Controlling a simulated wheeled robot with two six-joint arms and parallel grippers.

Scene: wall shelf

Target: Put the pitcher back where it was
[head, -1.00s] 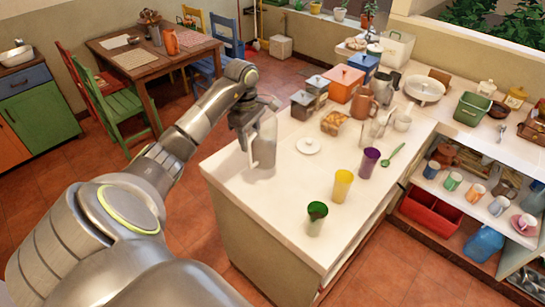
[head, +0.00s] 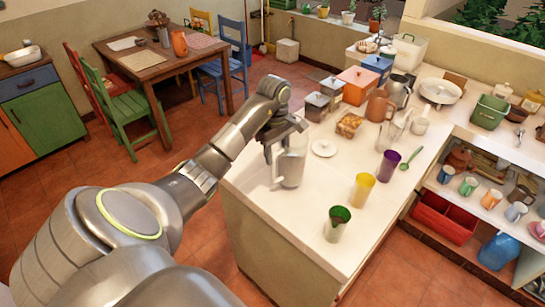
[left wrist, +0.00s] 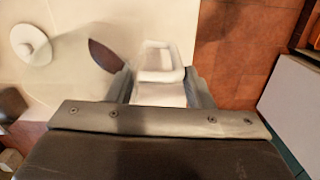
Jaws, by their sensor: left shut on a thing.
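My left gripper (head: 283,132) is shut on a clear, greyish pitcher (head: 291,168) with a pale handle on its left side. The pitcher is upright at the left part of the white counter (head: 257,191); whether its base touches the counter I cannot tell. My right gripper is not in view.
A white lid (head: 323,148) lies just right of the pitcher. Green (head: 337,223), yellow (head: 362,190) and purple (head: 388,165) cups stand nearer the front right.

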